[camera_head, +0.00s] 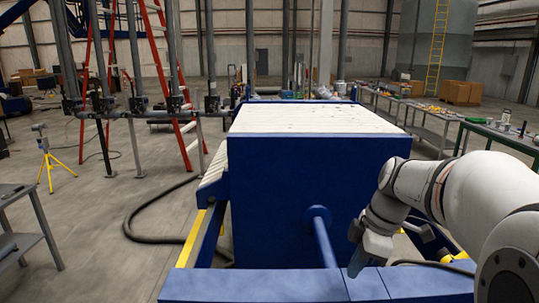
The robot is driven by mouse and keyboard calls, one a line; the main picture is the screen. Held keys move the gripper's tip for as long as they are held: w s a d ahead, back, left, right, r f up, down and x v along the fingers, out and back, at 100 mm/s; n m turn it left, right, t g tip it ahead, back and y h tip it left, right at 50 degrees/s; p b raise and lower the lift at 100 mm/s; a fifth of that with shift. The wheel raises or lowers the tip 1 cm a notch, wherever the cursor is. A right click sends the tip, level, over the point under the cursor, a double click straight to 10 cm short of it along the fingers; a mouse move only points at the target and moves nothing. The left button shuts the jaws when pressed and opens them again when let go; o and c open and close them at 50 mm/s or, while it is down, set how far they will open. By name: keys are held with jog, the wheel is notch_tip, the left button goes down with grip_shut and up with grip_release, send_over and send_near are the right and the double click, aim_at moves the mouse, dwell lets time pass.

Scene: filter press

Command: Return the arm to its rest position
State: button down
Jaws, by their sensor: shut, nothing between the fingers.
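My white and grey arm comes in from the right edge, bends at its elbow and points down in front of the filter press. My gripper (356,262) is at the lower end of the arm, shut and empty. It is small and dark against the blue, and the gap to the metal is hard to judge. The filter press has a large blue end plate (290,185) with a pale stack of plates (315,118) behind it. A blue rod (322,238) runs from the end plate to the blue front beam (260,285), left of my gripper.
A long bench (440,117) with small items runs along the right. A red ladder (158,50), grey pipes and a yellow tripod (47,160) stand on the left. A dark hose (150,238) lies on the floor. A grey table (25,225) is at the left edge.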

jog(key=s+a+f+m+t+h+b, duration=0.2)
jog(key=s+f+m+b, duration=0.6)
jog(key=s+f+m, duration=0.5)
jog(key=m+h, duration=0.1)
jog(key=m, duration=0.1)
jog(key=shift+s+a+m+t, duration=0.25)
jog(key=shift+a+m+t, duration=0.05)
jog(key=shift+t, duration=0.1)
